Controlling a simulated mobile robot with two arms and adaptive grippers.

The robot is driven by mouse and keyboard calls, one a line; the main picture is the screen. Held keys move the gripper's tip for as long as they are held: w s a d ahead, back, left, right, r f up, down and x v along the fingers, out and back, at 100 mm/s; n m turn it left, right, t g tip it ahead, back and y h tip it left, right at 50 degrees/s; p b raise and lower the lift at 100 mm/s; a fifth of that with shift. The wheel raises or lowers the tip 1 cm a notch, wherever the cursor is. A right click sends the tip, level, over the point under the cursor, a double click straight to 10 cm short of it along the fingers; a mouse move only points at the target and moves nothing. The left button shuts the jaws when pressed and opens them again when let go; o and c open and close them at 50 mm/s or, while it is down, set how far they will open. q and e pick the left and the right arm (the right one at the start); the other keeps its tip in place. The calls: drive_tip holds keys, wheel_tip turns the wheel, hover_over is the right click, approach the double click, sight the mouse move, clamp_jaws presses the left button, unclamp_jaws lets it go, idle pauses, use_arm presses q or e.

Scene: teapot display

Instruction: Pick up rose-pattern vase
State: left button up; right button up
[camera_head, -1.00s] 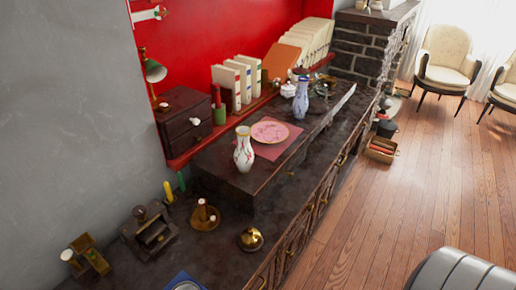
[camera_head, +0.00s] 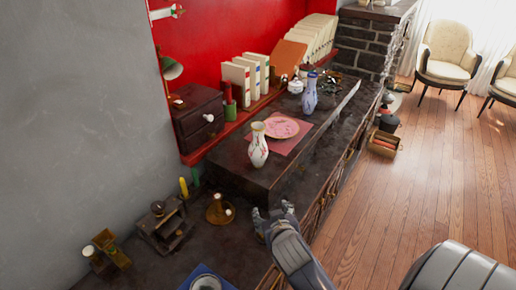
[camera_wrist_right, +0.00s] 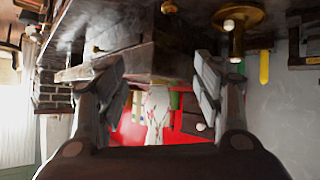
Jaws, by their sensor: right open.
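The rose-pattern vase (camera_head: 258,146), white with reddish flowers, stands upright on the raised dark shelf, near its front left end. My right gripper (camera_head: 273,212) comes in from the bottom, open and empty, in front of and lower in the picture than the vase, apart from it. In the right wrist view, the picture is upside down and the vase (camera_wrist_right: 157,105) shows between the two spread fingers (camera_wrist_right: 158,72), some distance beyond them. My left gripper is not in view.
A pink plate (camera_head: 282,127) on a red mat lies right behind the vase. A blue-and-white vase (camera_head: 310,92) and a lidded white pot (camera_head: 295,86) stand farther back. A brass candle holder (camera_head: 220,210) is left of my gripper.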

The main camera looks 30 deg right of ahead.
drive_tip(key=w+d+r+m+t+h, duration=0.1)
drive_tip(key=w+d+r+t+h, duration=0.1)
drive_tip(key=w+d+r+t, duration=0.25)
drive_tip(key=t, duration=0.2)
approach(259, 139)
drive_tip(key=w, duration=0.1)
drive_tip(key=shift+m+h, duration=0.3)
drive_tip(key=x, duration=0.5)
drive_tip(key=shift+d+f+p, duration=0.1)
drive_tip(key=shift+p, duration=0.25)
drive_tip(key=shift+w+d+f, duration=0.1)
drive_tip(key=shift+w+d, duration=0.1)
drive_tip(key=shift+w, duration=0.3)
drive_tip(key=shift+w+d+r, duration=0.2)
drive_tip(key=shift+w+d, duration=0.05)
drive_tip(key=shift+w, duration=0.25)
drive_tip(key=x, duration=0.4)
drive_tip(key=shift+f+p, duration=0.3)
drive_tip(key=shift+p, duration=0.05)
drive_tip(key=shift+s, duration=0.1)
drive_tip(key=shift+r, duration=0.15)
clamp_jaws()
